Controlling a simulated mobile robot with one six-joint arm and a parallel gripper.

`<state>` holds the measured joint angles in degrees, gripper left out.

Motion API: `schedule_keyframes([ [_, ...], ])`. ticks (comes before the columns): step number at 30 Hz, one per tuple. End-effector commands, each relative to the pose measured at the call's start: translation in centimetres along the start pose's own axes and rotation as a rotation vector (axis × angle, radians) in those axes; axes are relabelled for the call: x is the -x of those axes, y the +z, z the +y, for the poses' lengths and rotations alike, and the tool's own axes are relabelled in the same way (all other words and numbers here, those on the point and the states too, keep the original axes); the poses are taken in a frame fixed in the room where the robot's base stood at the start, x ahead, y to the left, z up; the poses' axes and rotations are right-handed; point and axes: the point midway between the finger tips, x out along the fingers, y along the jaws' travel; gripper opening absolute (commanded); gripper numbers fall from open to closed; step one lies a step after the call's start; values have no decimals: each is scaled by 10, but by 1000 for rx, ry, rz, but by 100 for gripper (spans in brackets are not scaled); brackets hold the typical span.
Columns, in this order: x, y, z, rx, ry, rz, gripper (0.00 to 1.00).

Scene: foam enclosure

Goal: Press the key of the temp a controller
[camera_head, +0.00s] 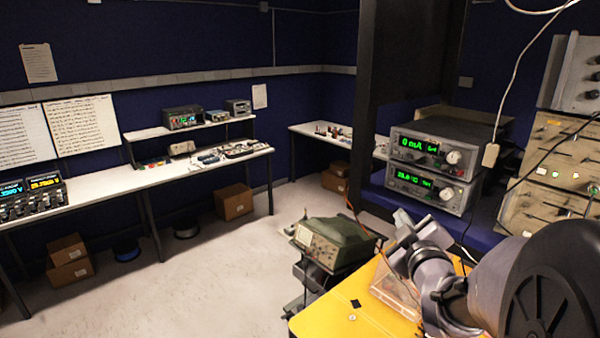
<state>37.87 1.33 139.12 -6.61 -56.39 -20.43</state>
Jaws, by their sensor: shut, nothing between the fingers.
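Two stacked bench controllers stand on the dark rack shelf at the right. The upper controller (432,150) shows a green "0 mA" readout and has a knob at its right. The lower controller (434,187) shows a green readout that looks like about 20 °C, so it appears to be the temperature unit. Its small labels and keys are too small to read. My gripper (402,222) is shut and empty, just below and in front of the lower controller's left part. It looks apart from the front panel, though depth is hard to judge.
A yellow surface (345,312) lies below my arm, with a clear plastic box (394,294) on it. A green oscilloscope (335,243) stands left of it. More instruments (565,150) are stacked at right. A white cable hangs beside the controllers. Floor at left is open.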

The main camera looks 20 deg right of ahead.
Motion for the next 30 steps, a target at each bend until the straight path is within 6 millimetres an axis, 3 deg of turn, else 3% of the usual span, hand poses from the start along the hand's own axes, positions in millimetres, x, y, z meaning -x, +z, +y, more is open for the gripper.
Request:
schedule_keyframes([
  [11,-4,3,2,0,-1,-1,0],
  [22,-39,27,30,-1,0,-2,0],
  [30,-58,44,40,-1,0,0,0],
])
